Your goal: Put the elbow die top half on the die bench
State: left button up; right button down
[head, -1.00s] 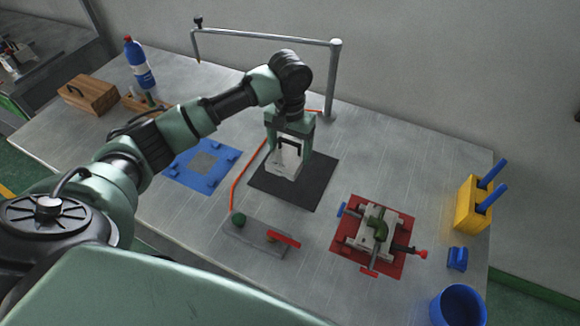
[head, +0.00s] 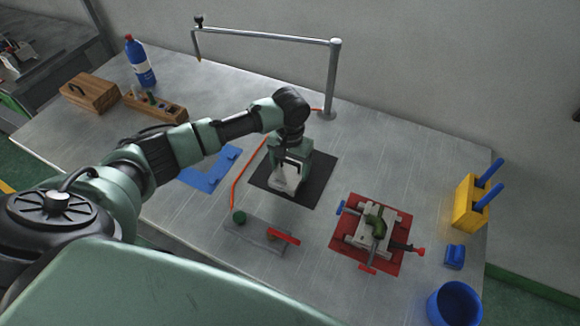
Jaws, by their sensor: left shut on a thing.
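My left gripper (head: 286,168) is shut on a pale grey block with a dark handle, which looks like the elbow die top half (head: 284,181). The block is over the black mat (head: 317,183) on the workbench; the gripper partly hides it, and I cannot tell whether it touches the mat. On the red plate (head: 394,258) at right sits a clamp fixture holding a grey die half (head: 360,237) with a green elbow (head: 376,221) in it. I cannot tell which surface is called the die bench. My right gripper is not in view.
A blue mat (head: 207,180) lies left of the black one, partly behind my arm. A grey plate (head: 250,232) with a green knob and red handle lies in front. A metal post (head: 333,80) stands behind. A yellow holder (head: 470,205) and blue bin (head: 455,305) stand right.

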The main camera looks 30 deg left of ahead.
aim_at(290, 161)
pick_arm(q)
jog(key=o, duration=2.1)
jog(key=shift+f, duration=0.1)
notch_tip(290, 161, up, 12)
jog(key=shift+r+b, duration=0.15)
jog(key=shift+b, duration=0.7)
